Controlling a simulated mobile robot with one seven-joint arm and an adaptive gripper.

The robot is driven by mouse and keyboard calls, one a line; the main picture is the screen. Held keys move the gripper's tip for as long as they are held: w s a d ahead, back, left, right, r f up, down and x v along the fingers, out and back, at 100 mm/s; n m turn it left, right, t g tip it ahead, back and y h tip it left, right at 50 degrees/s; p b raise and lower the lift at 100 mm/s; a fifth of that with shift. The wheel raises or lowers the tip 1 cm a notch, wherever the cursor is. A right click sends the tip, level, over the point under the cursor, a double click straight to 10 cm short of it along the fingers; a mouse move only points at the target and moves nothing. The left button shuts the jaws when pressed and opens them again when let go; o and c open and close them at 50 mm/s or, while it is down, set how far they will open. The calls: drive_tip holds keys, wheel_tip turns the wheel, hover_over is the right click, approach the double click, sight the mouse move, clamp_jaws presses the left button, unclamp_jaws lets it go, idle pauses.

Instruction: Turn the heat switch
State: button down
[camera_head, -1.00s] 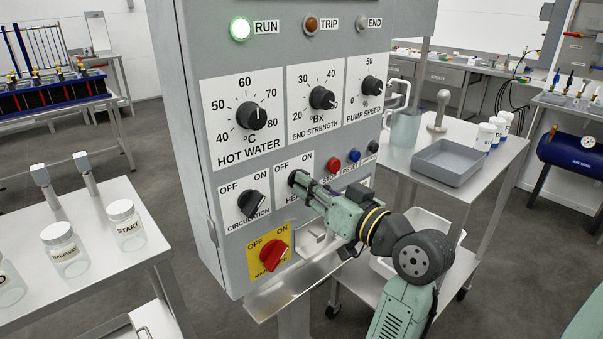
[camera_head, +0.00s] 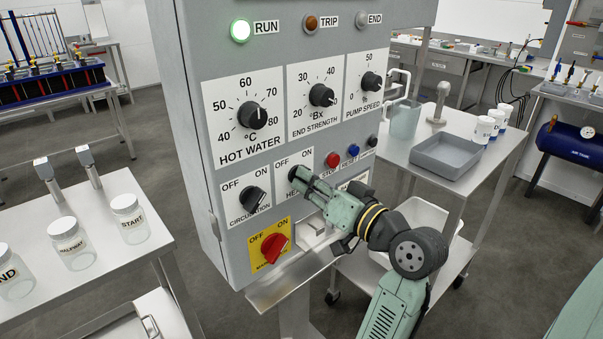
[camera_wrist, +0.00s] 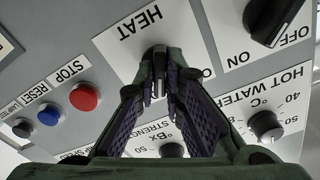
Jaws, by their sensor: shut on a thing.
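The heat switch sits on its white label plate (camera_head: 284,168) on the grey control panel, right of the circulation switch (camera_head: 254,198). My gripper (camera_head: 296,176) is shut on the switch knob, reaching it from the lower right. In the wrist view the two fingertips (camera_wrist: 166,72) meet in front of the upside-down HEAT plate (camera_wrist: 190,28). The green RUN lamp (camera_head: 240,31) is lit.
Red stop (camera_head: 333,160), blue reset and black buttons lie close right of my gripper. A red main switch (camera_head: 273,248) is below left. The dials (camera_head: 252,115) are above. A shelf (camera_head: 290,280) juts out beneath the panel. A table with a grey tray (camera_head: 447,165) stands right.

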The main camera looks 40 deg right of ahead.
drive_tip(key=shift+m+p, duration=0.35)
drive_tip(key=shift+m, duration=1.35)
drive_tip(key=c, duration=1.6)
unclamp_jaws()
drive_tip(key=shift+s, duration=0.15)
drive_tip(key=s+d, duration=0.1)
drive_tip(key=s, duration=1)
drive_tip(key=shift+s, duration=0.35)
